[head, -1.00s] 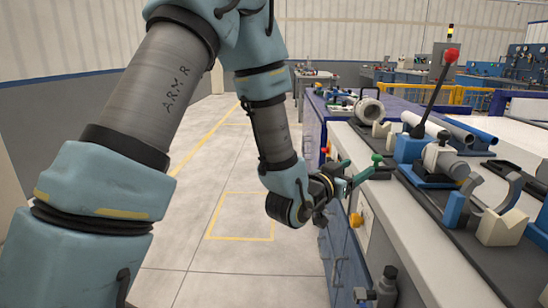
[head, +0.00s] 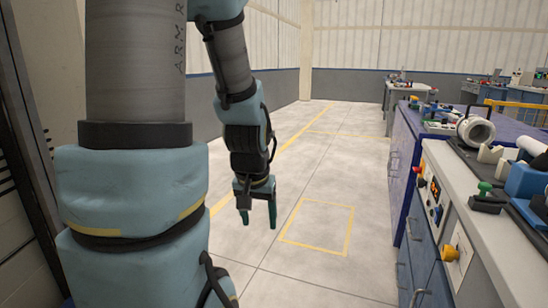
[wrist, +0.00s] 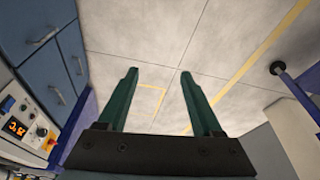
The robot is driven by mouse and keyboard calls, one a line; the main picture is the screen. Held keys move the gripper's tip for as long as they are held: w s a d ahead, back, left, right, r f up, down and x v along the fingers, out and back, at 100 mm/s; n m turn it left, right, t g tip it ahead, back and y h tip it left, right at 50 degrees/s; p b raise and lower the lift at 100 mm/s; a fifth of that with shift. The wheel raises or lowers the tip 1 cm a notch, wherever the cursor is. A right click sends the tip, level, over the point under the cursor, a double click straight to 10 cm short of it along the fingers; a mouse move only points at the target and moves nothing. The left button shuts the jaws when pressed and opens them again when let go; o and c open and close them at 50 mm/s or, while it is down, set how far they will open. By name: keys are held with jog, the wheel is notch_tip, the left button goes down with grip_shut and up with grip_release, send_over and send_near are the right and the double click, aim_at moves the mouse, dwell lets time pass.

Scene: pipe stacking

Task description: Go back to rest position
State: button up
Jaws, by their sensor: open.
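My gripper (head: 257,214) hangs from my arm over the open floor, left of the workbench, with its green fingers pointing down. In the wrist view my gripper (wrist: 156,98) shows two green fingers spread apart with only floor between them. It is open and empty, and touches nothing.
The workbench (head: 470,215) with blue drawers runs along the right, bearing a grey ring-shaped pipe piece (head: 476,131) and a green-knobbed control (head: 486,190). The wrist view shows a control panel (wrist: 25,125) at left. The floor (head: 330,180) has yellow lines and is clear.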

jog(key=s+a+r+n+g+p, duration=0.1)
jog(key=s+a+r+g, duration=0.1)
jog(key=s+a, duration=0.15)
notch_tip(320, 180, up, 13)
jog(key=p, duration=1.3)
jog(key=shift+d+r+p, duration=0.15)
jog(key=shift+p, duration=0.2)
jog(key=shift+s, duration=0.1)
